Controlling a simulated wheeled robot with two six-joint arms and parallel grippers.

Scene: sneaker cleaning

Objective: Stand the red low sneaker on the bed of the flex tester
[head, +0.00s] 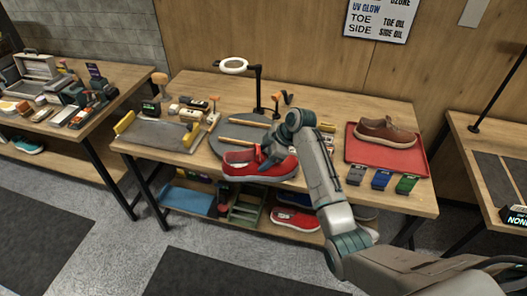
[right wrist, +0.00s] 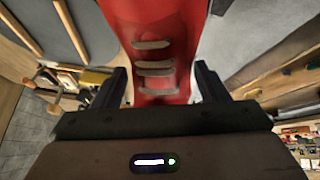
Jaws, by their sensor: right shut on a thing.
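A red low sneaker (head: 260,168) with a white sole is at the front edge of the middle table, in front of the round dark mat. My right gripper (head: 270,152) reaches down onto it from above and is shut on it. In the right wrist view the sneaker's red upper (right wrist: 155,45) with pale lace bands lies between the two fingers (right wrist: 165,85). I cannot tell whether its sole touches the table. A grey bed with yellow end pieces (head: 158,136), likely the flex tester, lies to the left; its top looks empty. My left gripper is not in view.
A red tray (head: 365,157) with a brown sneaker (head: 385,133) is at the right. Small bottles and boxes stand behind the grey bed. Another red shoe (head: 296,219) is on the lower shelf.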

